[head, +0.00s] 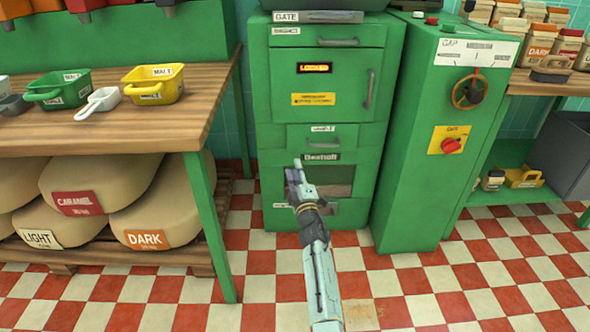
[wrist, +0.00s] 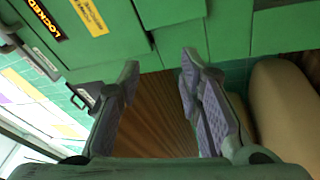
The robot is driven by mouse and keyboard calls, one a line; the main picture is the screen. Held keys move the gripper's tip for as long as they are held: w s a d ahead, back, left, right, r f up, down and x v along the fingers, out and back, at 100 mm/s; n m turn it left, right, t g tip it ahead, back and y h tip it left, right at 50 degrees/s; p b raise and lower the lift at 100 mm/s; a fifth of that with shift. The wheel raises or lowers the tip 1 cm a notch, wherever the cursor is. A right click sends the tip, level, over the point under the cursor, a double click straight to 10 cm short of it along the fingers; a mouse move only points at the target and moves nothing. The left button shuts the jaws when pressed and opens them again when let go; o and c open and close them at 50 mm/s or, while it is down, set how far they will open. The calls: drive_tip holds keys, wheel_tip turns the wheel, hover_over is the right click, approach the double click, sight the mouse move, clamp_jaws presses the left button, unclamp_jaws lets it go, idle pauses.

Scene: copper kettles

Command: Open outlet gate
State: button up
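A green machine cabinet (head: 270,110) stands in the middle of the head view. A label reading GATE (head: 286,17) sits at its top, beside a grey bar (head: 335,16). Below are a door with a side handle (head: 368,90), a small drawer (head: 335,138) and a dark recess (head: 335,180) near the floor. My gripper (head: 295,170) is in front of the recess's left side, below the drawer. In the wrist view my gripper (wrist: 160,68) has its fingers apart with nothing between them. The lit display reads LOCKED in the wrist view (wrist: 45,18). My gripper partly hides the recess.
A green cabinet (head: 430,130) with a handwheel (head: 467,92) and red knob (head: 452,146) adjoins on the right. A wooden table (head: 150,125) with scoops stands left, above several grain sacks (head: 100,190). The checkered floor (head: 430,290) in front is clear.

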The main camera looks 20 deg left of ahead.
drive_tip(key=shift+s+a+r, duration=0.15)
drive_tip(key=shift+a+r, duration=0.05)
drive_tip(key=shift+r, duration=0.2)
